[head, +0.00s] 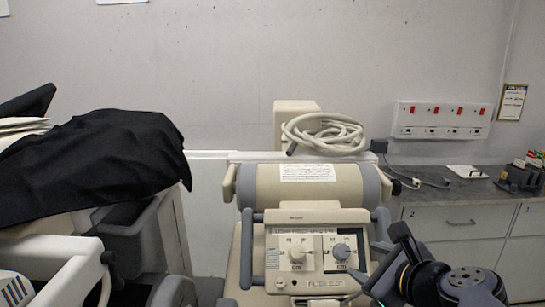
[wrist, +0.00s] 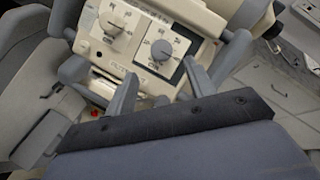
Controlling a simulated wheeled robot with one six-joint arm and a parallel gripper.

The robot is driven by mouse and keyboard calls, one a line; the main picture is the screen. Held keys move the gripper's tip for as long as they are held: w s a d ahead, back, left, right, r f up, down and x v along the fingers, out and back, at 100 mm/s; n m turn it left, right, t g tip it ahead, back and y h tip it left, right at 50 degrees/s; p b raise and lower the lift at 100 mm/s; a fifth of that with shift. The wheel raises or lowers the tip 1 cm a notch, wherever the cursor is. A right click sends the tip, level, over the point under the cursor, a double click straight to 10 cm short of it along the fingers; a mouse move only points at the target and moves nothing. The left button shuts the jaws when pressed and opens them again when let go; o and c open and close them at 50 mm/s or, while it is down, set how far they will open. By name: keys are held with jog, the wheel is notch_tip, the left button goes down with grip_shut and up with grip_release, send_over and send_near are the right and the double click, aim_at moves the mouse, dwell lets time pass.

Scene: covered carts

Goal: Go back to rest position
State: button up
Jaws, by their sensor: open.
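My gripper (wrist: 160,88) shows in the wrist view with its two grey fingers spread apart and nothing between them. Past the fingertips is the control panel (wrist: 132,38) of a beige machine, with two knobs. I cannot tell how far the fingertips are from it. In the head view my dark arm reaches in at the lower right, in front of the machine's right side. The same panel (head: 315,252) is at the bottom centre, with a pale knob (head: 297,253) and a grey knob (head: 341,251).
A cart under a black cover (head: 100,160) stands on the left. A coiled pale hose (head: 325,134) lies at the top of the machine. A grey counter (head: 440,178) with drawers runs along the right, under a wall panel with red switches (head: 441,119).

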aim_at(343, 251)
jog(key=b+x, duration=0.1)
jog(key=x, duration=0.7)
jog(key=shift+w+a+f, duration=0.15)
jog(key=shift+f, duration=0.1)
jog(key=shift+w+r+n, duration=0.15)
jog(key=shift+r+n, duration=0.05)
jog(key=shift+n, duration=0.5)
jog(key=n+g+y, duration=0.1)
jog(key=n, duration=0.1)
jog(key=shift+r+n+p, duration=0.1)
jog(key=shift+n+p, duration=0.25)
jog(key=shift+n, duration=0.05)
jog(key=n+g+p, duration=0.1)
jog(key=n, duration=0.2)
jog(key=n+g, duration=0.1)
jog(key=n, duration=0.2)
jog(key=shift+r+g+p, duration=0.15)
jog(key=shift+g+p, duration=0.25)
jog(key=n+g+p, duration=0.1)
jog(key=n, duration=0.2)
jog(key=n+g+p, duration=0.1)
jog(key=n, duration=0.2)
jog(key=shift+h, duration=0.4)
jog(key=n+g+h+p, duration=0.1)
jog(key=n, duration=0.2)
jog(key=shift+n, duration=0.4)
